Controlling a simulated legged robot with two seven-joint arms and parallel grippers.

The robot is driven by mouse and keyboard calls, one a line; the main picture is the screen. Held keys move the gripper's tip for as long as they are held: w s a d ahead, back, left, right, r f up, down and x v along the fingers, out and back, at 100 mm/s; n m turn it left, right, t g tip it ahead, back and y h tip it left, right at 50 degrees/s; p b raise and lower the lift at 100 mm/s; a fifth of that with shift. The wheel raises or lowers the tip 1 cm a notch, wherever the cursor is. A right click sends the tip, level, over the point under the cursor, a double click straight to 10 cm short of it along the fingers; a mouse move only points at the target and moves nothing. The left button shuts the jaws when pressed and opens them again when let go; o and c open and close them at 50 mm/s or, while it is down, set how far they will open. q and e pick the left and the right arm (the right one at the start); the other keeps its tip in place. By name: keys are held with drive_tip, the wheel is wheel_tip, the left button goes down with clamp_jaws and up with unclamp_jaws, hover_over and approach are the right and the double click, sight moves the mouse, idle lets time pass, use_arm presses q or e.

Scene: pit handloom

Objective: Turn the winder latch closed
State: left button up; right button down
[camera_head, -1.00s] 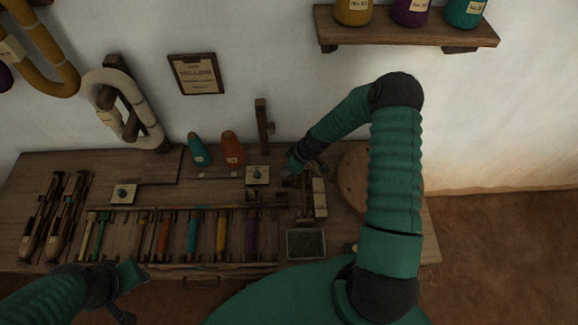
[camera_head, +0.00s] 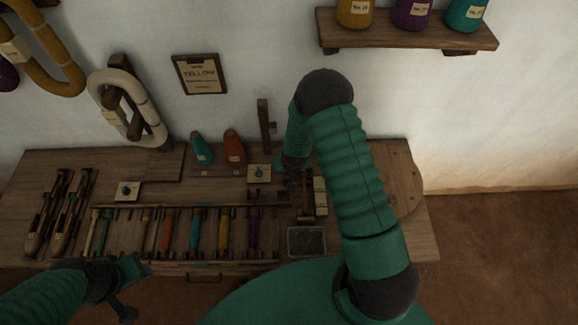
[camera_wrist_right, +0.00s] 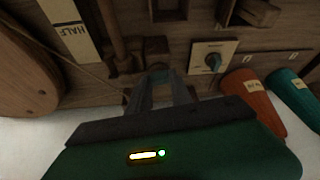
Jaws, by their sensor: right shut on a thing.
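The winder (camera_head: 307,195) is a dark wooden fixture on the right part of the bench. My right gripper (camera_wrist_right: 160,74) points down at it, with its fingers close together on a small dark piece that I take for the winder latch (camera_wrist_right: 157,47). The fingers hide part of this piece, so its exact angle is hard to tell. In the head view my right forearm and hand cover the gripper's tips. My left gripper (camera_head: 126,312) hangs at the lower left, away from the winder; its jaws are too dark to judge.
A row of coloured bobbins (camera_head: 195,230), a dark tray (camera_head: 306,241) and a round wooden disc (camera_head: 402,190) are nearby.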

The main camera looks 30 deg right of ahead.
drive_tip(key=shift+w+r+m+h+p, duration=0.2)
drive_tip(key=shift+w+m+h+p, duration=0.15)
drive_tip(key=shift+m, duration=0.65)
drive_tip(key=c, duration=1.4)
unclamp_jaws()
drive_tip(key=shift+o, duration=1.2)
drive_tip(key=shift+f, duration=0.1)
drive_tip(key=shift+s, duration=0.1)
drive_tip(key=p+v, duration=0.2)
drive_tip(key=v, duration=1.4)
drive_tip(key=shift+a+r, duration=0.25)
drive_tip(key=shift+r, duration=0.15)
